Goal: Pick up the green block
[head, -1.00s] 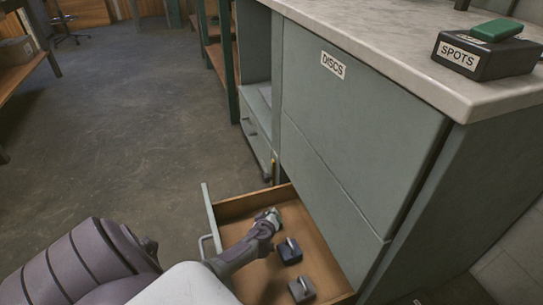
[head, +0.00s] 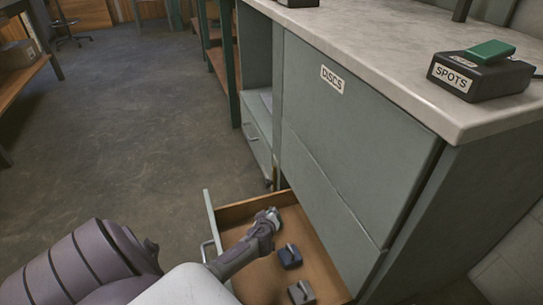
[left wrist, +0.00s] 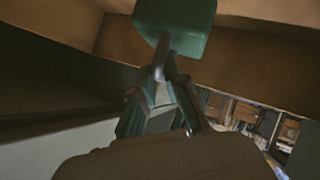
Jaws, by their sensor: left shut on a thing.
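The green block (left wrist: 175,22) shows at the top of the left wrist view, close beyond my fingers. A thin grey handle or post (left wrist: 160,60) runs from it to the fingers. My left gripper (head: 272,214) is over the far part of the open drawer (head: 262,206), and its fingers are shut on the block by this handle. The fingers (left wrist: 162,108) also show in the left wrist view. In the head view the block is hidden by my gripper and arm. I cannot tell whether it touches the drawer floor. My right gripper is out of view.
The cabinet front (head: 350,140) labelled DISCS rises right beside the drawer. A dark SPOTS box (head: 478,77) with a green top sits on the counter (head: 400,60).

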